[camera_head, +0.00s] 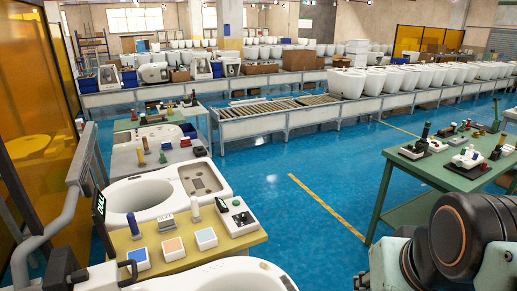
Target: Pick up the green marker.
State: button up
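I cannot tell for sure which item is the green marker. A dark green upright cylinder (425,130) stands on the left part of the green table at the right. Another dark green upright piece (497,146) stands on the same table, nearer its right side. Both are small in the picture and their details are unclear. My gripper is not in view; only dark and teal links of my arm show at the lower right, in front of this table.
The green table (411,176) also holds several small devices. Conveyors (270,124) with toilets run behind. The blue floor (285,185) between is clear.

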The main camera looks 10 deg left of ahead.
aim_at(163, 159)
jog(key=l+z, duration=0.1)
jog(key=z, duration=0.95)
jog(key=i+l, duration=0.1)
jog(key=l, duration=0.3)
jog(key=i+l, duration=0.1)
jog(key=l, duration=0.25)
jog(key=i+l+u, duration=0.1)
jog(key=i+l, duration=0.2)
jog(key=i+l+u, duration=0.1)
jog(key=i+l, duration=0.15)
jog(key=l, duration=0.15)
jog(key=i+l+u, duration=0.25)
jog(key=i, duration=0.2)
jog(key=i+l+u, duration=0.15)
jog(key=i+u, duration=0.15)
jog(key=i, duration=0.15)
jog(key=i+j+u, duration=0.1)
jog(key=i+u, duration=1.1)
jog(key=i, duration=0.25)
jog(key=i+u, duration=0.3)
jog(key=i, duration=0.15)
jog(key=i+l+u, duration=0.2)
jog(key=i, duration=1)
jog(key=i+u, duration=0.45)
jog(key=u, duration=0.25)
jog(key=i+u, duration=0.35)
jog(key=k, duration=0.1)
